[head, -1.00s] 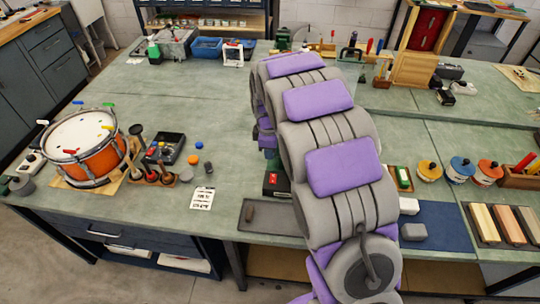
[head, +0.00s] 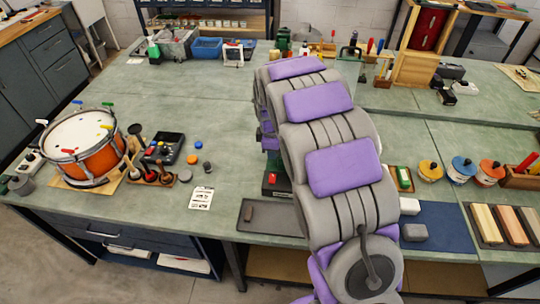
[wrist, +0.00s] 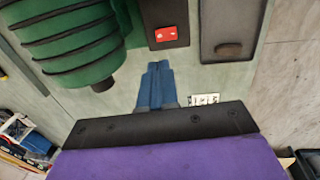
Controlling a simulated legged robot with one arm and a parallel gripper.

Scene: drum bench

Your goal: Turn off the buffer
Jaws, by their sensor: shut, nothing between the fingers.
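The buffer's green ribbed body (wrist: 65,35) fills the upper left of the wrist view; my arm appears to hide it in the head view. A dark switch box (wrist: 167,12) with a red switch (wrist: 166,35) stands to its right. The box also shows in the head view (head: 270,190), beside my arm and partly covered by it. My gripper (wrist: 155,68) has blue fingers that are shut and empty. In the wrist picture its tips lie just below the switch box, apart from the red switch. My arm hides the gripper in the head view.
A dark tray (head: 272,222) with a brown block lies close to the switch box. A printed card (head: 201,198) lies to its left. An orange drum (head: 88,150) and several small parts stand further left.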

